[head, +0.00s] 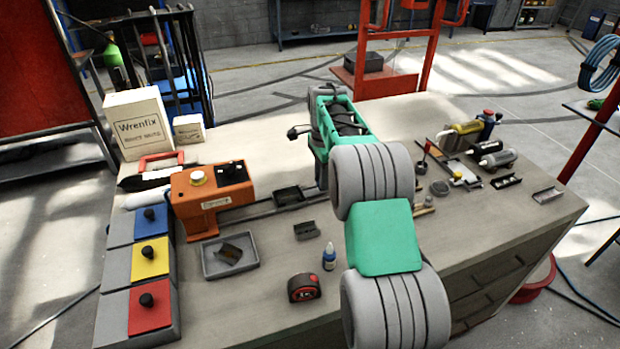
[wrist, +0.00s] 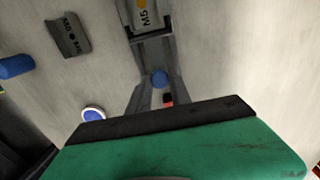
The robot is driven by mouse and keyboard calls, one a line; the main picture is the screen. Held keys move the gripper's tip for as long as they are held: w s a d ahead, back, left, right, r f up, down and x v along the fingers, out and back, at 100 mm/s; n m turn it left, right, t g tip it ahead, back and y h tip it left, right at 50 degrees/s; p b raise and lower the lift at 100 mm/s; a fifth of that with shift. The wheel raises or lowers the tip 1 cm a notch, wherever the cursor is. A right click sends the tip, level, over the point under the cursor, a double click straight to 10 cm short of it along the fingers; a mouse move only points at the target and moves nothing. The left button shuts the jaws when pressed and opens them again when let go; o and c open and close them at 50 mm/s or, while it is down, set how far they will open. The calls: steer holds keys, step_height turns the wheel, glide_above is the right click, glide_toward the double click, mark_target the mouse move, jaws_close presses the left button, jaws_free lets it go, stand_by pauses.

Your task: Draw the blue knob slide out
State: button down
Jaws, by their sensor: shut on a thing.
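In the head view, a dark tray (head: 290,194) lies in line with the rail that runs from the orange press (head: 212,190) toward my arm.
A dark bracket (head: 306,231), a blue-capped bottle (head: 329,257) and a red-black tape measure (head: 304,288) stand close in front of the rail. A grey tray (head: 215,271) lies farther left. Blue (head: 151,221), yellow and red panels with black knobs line the left edge.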

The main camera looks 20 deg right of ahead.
steer(key=shift+d, duration=0.15)
steer(key=c, duration=1.6)
jaws_free()
steer(key=shift+o, duration=0.7)
steer(key=shift+d, duration=0.2)
steer(key=o, duration=0.3)
steer(key=shift+a, duration=0.2)
steer(key=shift+r, duration=0.1)
step_height(320, 180, up, 8)
steer(key=shift+f+b, duration=0.15)
steer(key=shift+b, duration=0.2)
